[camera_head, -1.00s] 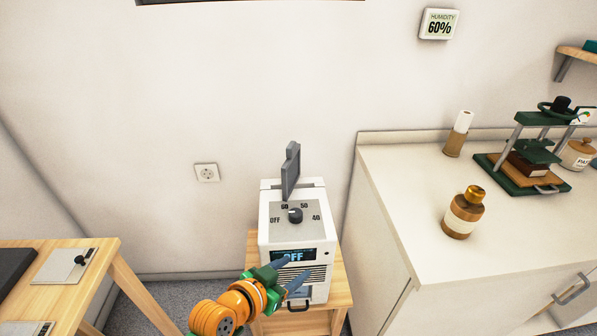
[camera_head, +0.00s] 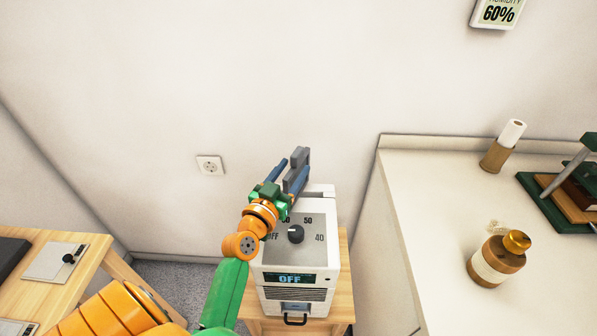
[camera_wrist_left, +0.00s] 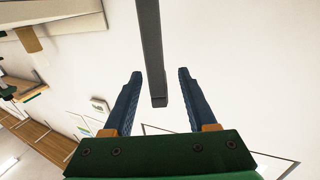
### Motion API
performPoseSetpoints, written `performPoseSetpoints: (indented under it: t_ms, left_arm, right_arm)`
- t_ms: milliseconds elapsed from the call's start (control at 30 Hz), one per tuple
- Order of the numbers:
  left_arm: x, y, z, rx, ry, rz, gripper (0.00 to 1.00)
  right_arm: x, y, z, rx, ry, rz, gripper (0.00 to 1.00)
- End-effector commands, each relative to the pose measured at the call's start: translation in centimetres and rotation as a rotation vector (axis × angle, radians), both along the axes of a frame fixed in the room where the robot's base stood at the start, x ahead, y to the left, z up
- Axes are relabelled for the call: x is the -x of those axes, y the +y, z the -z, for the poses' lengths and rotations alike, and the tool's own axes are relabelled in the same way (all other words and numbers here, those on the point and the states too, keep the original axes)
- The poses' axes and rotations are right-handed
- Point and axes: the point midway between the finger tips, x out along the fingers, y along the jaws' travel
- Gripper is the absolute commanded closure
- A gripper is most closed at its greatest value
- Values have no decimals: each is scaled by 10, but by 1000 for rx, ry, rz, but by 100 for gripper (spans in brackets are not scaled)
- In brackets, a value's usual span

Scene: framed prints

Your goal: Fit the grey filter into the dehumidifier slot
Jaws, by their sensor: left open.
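The grey filter (camera_head: 303,157) is a thin upright plate standing at the rear of the white dehumidifier's top (camera_head: 318,218). Its lower part is hidden behind my gripper, so I cannot tell how deep it sits in the slot. My left gripper (camera_head: 291,166) is open at the filter, its blue fingers pointing up and back. In the left wrist view, the filter (camera_wrist_left: 152,50) shows as a dark bar reaching between the open fingers (camera_wrist_left: 160,74), with a gap on both sides. The dehumidifier's display reads OFF. My right gripper is not in view.
A black dial (camera_head: 296,234) stands up on the dehumidifier's top, close to my left wrist. The dehumidifier rests on a wooden stand (camera_head: 341,302). A counter (camera_head: 430,210) with a brown bottle (camera_head: 498,258) is at right. A wooden table (camera_head: 95,262) is at left.

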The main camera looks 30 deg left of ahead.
Motion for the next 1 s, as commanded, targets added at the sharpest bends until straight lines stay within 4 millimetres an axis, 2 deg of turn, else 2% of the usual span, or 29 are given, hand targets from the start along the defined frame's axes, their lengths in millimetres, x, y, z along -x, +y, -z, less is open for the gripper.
performPoseSetpoints:
  t_ms: [33, 133, 367, 467, 500, 600, 900, 1000]
  left_arm:
    - [-10, 1, -6, 2, -2, 0, 43]
    - [-23, 3, -3, 0, 0, 1, 43]
    - [-27, 3, -1, -1, 2, 2, 43]
    - [-27, 3, -1, -1, 2, 2, 67]
    - [-26, 3, -1, -1, 2, 2, 78]
    - [-26, 3, -1, -1, 2, 2, 100]
    - [-26, 3, -2, -2, 2, 2, 100]
    - [-26, 3, -8, -2, 2, 2, 100]
  right_arm:
    - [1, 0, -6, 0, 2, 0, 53]
    - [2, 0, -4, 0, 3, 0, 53]
    - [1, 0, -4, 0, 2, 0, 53]
    - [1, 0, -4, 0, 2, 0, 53]
    - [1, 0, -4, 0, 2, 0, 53]
    - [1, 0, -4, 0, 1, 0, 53]
    - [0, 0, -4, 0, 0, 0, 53]
    - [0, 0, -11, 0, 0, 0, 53]
